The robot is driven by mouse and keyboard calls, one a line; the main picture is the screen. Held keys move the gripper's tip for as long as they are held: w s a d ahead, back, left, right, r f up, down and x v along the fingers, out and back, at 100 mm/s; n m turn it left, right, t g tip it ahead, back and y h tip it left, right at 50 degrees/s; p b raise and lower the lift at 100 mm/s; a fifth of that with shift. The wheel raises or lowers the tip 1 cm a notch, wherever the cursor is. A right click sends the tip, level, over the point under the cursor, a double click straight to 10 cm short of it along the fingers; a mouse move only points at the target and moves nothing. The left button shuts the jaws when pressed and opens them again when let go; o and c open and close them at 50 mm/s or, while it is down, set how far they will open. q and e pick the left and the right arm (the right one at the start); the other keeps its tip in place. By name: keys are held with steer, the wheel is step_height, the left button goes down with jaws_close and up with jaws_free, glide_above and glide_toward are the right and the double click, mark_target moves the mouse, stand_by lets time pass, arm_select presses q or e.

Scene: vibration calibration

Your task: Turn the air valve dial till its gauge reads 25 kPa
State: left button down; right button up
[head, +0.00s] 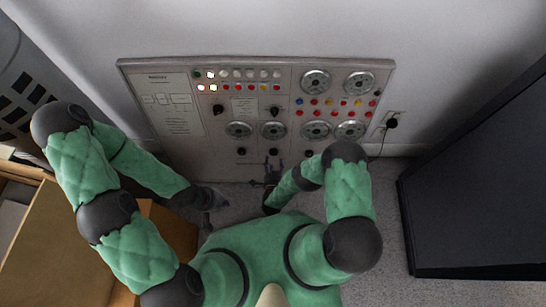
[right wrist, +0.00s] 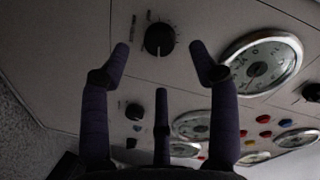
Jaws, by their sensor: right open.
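A grey control panel (head: 215,150) stands against the wall with several round gauges and black dials. One black dial (right wrist: 159,39) with a scale around it shows in the right wrist view, with a round white-faced gauge (right wrist: 262,62) to its right; its reading is too small to make out. My right gripper (head: 271,174) is in front of the panel's lower middle, below a black dial (head: 273,152). Its fingers (right wrist: 160,50) are spread and empty, with the dial seen between the tips, apparently not touched. My left gripper (head: 210,198) hangs low at the left, its fingers unclear.
Coloured buttons (head: 344,102) and more gauges (head: 315,82) fill the panel. A cardboard box (head: 60,235) stands at the left, a dark cabinet (head: 480,180) at the right. A plug with a cable (head: 391,123) is beside the panel. Grey floor (head: 395,260) is free at lower right.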

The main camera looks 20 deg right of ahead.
mark_target(273, 154)
steer(key=shift+b+x, duration=0.75)
steer(key=shift+x, duration=1.75)
steer(key=c, duration=1.1)
